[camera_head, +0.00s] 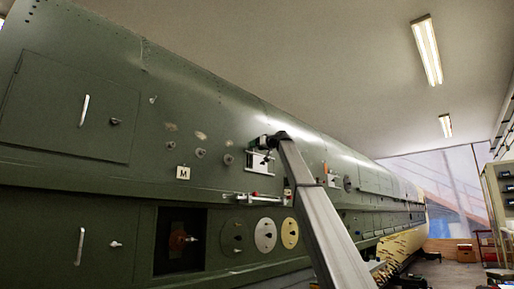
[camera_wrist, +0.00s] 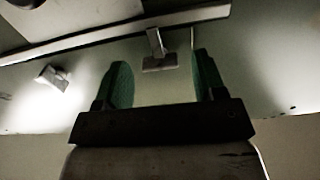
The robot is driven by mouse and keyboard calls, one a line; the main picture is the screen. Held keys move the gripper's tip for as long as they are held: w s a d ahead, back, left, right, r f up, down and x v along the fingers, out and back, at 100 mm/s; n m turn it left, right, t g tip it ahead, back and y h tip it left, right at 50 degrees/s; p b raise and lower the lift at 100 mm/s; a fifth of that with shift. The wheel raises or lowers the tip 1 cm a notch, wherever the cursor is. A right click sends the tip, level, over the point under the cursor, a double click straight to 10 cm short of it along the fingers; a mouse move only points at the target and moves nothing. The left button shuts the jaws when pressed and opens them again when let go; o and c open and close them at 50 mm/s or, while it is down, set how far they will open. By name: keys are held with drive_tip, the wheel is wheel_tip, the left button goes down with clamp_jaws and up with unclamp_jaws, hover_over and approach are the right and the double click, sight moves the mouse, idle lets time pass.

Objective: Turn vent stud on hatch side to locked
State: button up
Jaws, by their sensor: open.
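My gripper (camera_wrist: 160,75) is open in the wrist view, with green-padded fingers at left and right. A small stud with a flat bar-shaped head (camera_wrist: 157,50) shows between and just beyond the fingertips, apart from them as far as I can see. A second small stud (camera_wrist: 52,77) sits left of the fingers in a bright patch. In the head view my gripper (camera_head: 264,142) is at the green fuselage side (camera_head: 330,150), over a white plate (camera_head: 262,161); its fingers are partly hidden. I cannot tell which stud is the vent stud, nor its marks.
A pale rail (camera_wrist: 110,36) crosses above the stud in the wrist view. In the head view, hatches with handles (camera_head: 84,109) are at left, an "M" tag (camera_head: 183,173) and several round knobs are mid-panel, and round discs (camera_head: 265,235) lie below a rail with red parts (camera_head: 254,197).

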drive_tip(key=v, duration=1)
drive_tip(key=shift+s+d, duration=0.2)
drive_tip(key=shift+s, duration=0.05)
drive_tip(key=shift+d, duration=0.1)
